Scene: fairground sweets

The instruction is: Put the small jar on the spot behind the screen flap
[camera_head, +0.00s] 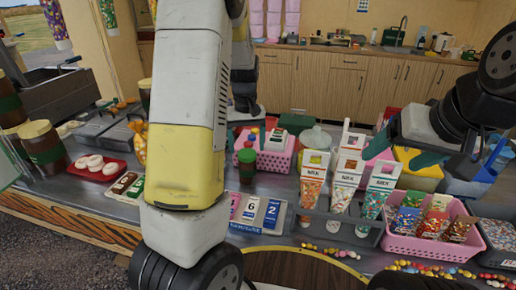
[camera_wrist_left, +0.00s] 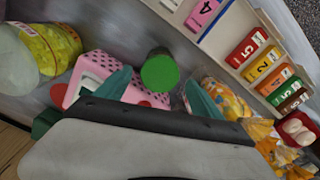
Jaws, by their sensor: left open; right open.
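A small jar with a green lid (camera_head: 246,156) stands on the counter just right of my pale yellow arm in the head view. In the left wrist view, a round green lid (camera_wrist_left: 160,72) shows from above between the teal fingers of my left gripper (camera_wrist_left: 158,95). That gripper is open; I cannot tell how far above the jar it is. In the head view, the arm hides its fingers. My right gripper (camera_head: 457,164) is open and empty at the right. I cannot clearly identify the screen flap or the spot behind it.
A pink basket (camera_head: 276,160) stands close behind the jar. A number card stand (camera_head: 256,228) and a rack of sweet bags (camera_head: 322,228) are in front and right. A red tray (camera_head: 100,175) and larger jars (camera_head: 42,147) stand at the left. The counter is crowded.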

